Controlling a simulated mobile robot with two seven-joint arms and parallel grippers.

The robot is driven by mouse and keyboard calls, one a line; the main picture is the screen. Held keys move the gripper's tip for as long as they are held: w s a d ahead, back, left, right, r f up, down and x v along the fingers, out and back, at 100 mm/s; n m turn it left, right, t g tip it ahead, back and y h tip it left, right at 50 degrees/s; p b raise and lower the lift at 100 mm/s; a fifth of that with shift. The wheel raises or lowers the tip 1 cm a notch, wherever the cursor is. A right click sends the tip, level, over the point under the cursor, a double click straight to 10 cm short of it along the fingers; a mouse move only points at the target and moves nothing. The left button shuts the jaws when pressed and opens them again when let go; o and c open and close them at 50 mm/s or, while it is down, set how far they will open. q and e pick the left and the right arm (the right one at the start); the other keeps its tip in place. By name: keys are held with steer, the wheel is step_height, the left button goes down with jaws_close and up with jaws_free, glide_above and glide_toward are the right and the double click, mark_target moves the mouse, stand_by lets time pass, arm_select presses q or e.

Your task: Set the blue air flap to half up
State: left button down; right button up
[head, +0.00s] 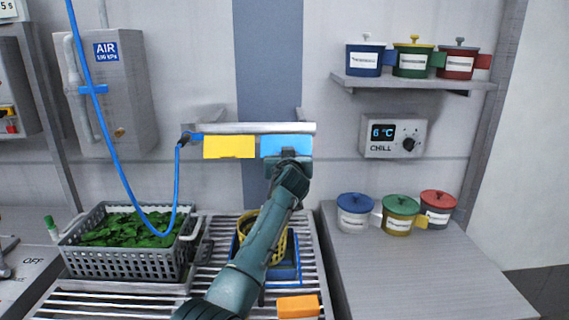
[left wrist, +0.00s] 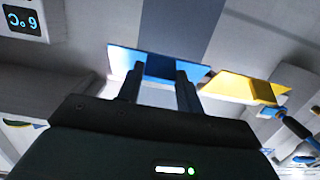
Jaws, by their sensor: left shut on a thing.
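The blue air flap (head: 274,143) hangs from a grey bar on the back wall, just right of a yellow flap (head: 229,147). My left gripper (head: 289,155) reaches up to the blue flap's lower edge and is shut on it. The left wrist view shows the blue flap (left wrist: 123,62) between and beyond the two fingers (left wrist: 161,78), with the yellow flap (left wrist: 238,86) to its right. The wrist hides part of the blue flap in the head view, and its exact tilt is hard to tell. My right gripper is not in view.
A grey crate of greens (head: 85,262) stands at left on a slatted rack. A blue hose (head: 111,155) hangs over it. A yellow basket in a blue bin (head: 284,270) sits below my arm. Lidded pots (head: 401,213) stand on the right counter.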

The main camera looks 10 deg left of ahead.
arm_select(q)
steer(key=shift+r, duration=0.2)
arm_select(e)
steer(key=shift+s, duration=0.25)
arm_select(q)
steer(key=c, duration=0.9)
jaws_free()
steer(key=shift+f, duration=0.1)
steer(key=b+v, duration=0.1)
steer(key=v, duration=1.2)
steer(key=shift+s, duration=0.1)
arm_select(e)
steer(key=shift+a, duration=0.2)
